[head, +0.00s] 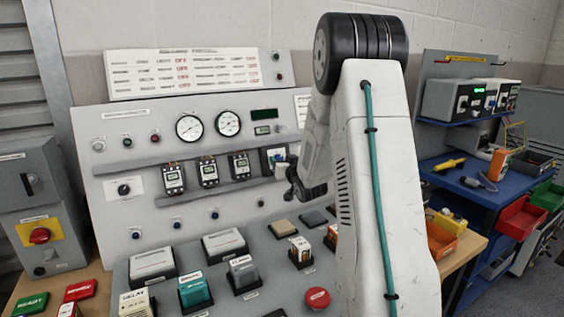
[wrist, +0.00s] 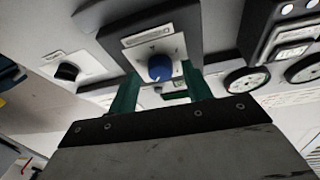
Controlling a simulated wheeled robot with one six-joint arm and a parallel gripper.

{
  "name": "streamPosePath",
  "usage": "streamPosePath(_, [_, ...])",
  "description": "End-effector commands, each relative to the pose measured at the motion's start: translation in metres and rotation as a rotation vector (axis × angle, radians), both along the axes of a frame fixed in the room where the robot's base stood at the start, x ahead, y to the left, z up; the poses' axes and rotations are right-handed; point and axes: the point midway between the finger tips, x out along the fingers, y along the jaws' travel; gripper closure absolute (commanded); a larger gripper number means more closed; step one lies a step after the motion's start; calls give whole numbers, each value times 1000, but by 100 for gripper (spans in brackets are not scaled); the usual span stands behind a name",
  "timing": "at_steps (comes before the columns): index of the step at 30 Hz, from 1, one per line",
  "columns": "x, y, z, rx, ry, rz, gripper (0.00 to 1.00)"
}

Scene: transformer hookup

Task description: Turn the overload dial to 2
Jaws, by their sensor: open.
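The overload dial is a blue round knob (wrist: 160,67) on a white-faced module, seen upside down in the wrist view. My gripper (wrist: 159,80) is open, with one green finger on each side of the knob. I cannot tell whether the fingers touch it. The number it points to is too small to read. In the head view, the module (head: 273,155) is at the right end of the row of devices on the panel, partly hidden by my gripper (head: 286,165) and arm.
Several relay-like devices (head: 209,172) sit left of the module, under two round gauges (head: 190,127). A black knob (wrist: 67,72) is beside the module in the wrist view. A sloping desk with plugs and a red button (head: 317,297) lies below the panel.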

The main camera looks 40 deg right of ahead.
Motion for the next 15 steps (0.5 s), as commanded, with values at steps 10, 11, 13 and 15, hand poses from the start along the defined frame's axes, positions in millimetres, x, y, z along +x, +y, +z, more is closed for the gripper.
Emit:
streamPosePath(10, [0,0,0,0,0,0,87])
streamPosePath(11, [0,0,0,0,0,0,95])
streamPosePath(13, [0,0,0,0,0,0,95])
streamPosePath(15, [0,0,0,-1,0,0,95])
